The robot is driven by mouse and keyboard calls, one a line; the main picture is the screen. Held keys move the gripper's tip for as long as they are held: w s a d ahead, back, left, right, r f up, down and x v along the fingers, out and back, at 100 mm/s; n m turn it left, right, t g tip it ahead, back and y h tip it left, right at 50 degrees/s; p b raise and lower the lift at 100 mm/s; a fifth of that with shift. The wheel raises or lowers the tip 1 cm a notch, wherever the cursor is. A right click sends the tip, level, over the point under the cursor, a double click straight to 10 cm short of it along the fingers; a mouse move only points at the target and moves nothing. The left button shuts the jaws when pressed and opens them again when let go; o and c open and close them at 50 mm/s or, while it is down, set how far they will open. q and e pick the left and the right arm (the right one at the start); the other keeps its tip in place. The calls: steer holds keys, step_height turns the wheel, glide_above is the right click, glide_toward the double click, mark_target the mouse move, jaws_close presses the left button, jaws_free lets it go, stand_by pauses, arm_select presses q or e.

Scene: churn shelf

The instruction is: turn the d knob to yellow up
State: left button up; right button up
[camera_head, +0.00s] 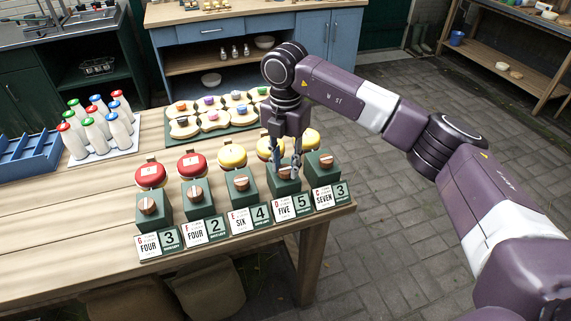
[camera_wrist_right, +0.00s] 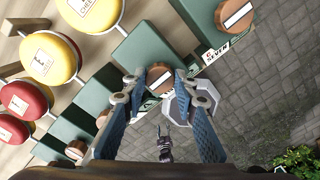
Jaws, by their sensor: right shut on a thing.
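The D knob (camera_wrist_right: 162,79) is a round wooden knob with a pale bar, on a dark green block marked D, FIVE, 5 (camera_head: 292,206). My right gripper (camera_head: 289,168) is down on it from above and shut on it. In the wrist view the right gripper's fingertips (camera_wrist_right: 160,88) stand on either side of the knob. The D disc (camera_head: 266,146) behind the block shows yellow, partly hidden by the gripper.
Similar green knob blocks stand close on both sides: E (camera_head: 242,187) with a yellow disc, F and G with red discs, and C (camera_head: 321,165) at the table's right end. White bottles (camera_head: 97,127), a blue crate (camera_head: 38,158) and a green tray (camera_head: 180,138) lie behind.

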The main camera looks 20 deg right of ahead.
mark_target(285, 169)
steer(key=shift+r, duration=0.1)
steer(key=o, duration=1.2)
steer(key=shift+c, duration=0.2)
step_height(285, 169, up, 12)
